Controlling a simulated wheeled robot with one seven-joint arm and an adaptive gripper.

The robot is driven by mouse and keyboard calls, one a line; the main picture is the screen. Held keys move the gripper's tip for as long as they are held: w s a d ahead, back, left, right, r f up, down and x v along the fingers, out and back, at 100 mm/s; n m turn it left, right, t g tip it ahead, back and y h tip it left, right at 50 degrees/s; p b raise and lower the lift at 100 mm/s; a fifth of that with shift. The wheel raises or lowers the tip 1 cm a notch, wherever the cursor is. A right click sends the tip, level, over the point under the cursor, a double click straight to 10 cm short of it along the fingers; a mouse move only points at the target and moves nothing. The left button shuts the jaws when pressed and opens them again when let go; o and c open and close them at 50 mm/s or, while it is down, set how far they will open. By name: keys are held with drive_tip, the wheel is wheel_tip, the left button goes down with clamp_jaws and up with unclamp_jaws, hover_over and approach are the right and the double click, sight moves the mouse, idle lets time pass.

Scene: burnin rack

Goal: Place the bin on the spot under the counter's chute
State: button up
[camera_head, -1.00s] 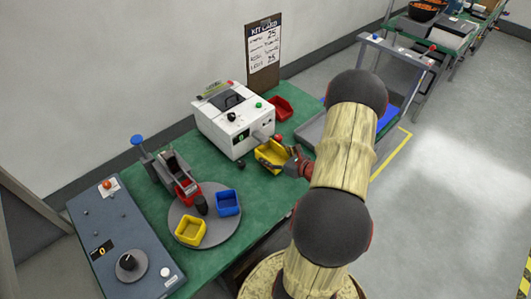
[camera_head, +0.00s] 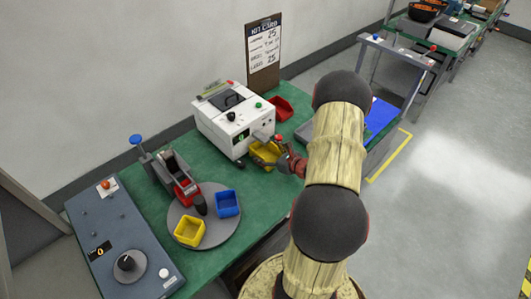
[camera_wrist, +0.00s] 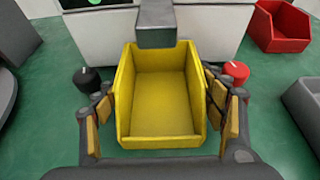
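The yellow bin (camera_wrist: 162,103) is upright and empty in the middle of the wrist view, its far end at the grey chute (camera_wrist: 156,24) of the white counter. In the head view the bin (camera_head: 264,154) is partly hidden, close under and beside the chute (camera_head: 262,137). My gripper (camera_wrist: 163,112) has its finger pads along both side walls of the bin and appears shut on it. The white counter (camera_head: 233,120) stands on the green table. The spot under the chute is hidden, and I cannot tell whether the bin's base touches the table.
A black knob (camera_wrist: 87,79) and a red knob (camera_wrist: 236,72) flank the bin. A red bin (camera_head: 281,108) stands behind to the right. A round grey turntable (camera_head: 211,237) holds a yellow and a blue bin. A grey tray (camera_wrist: 304,103) is at the right.

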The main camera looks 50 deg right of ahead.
drive_tip(key=shift+o, duration=1)
drive_tip(key=shift+r, duration=0.15)
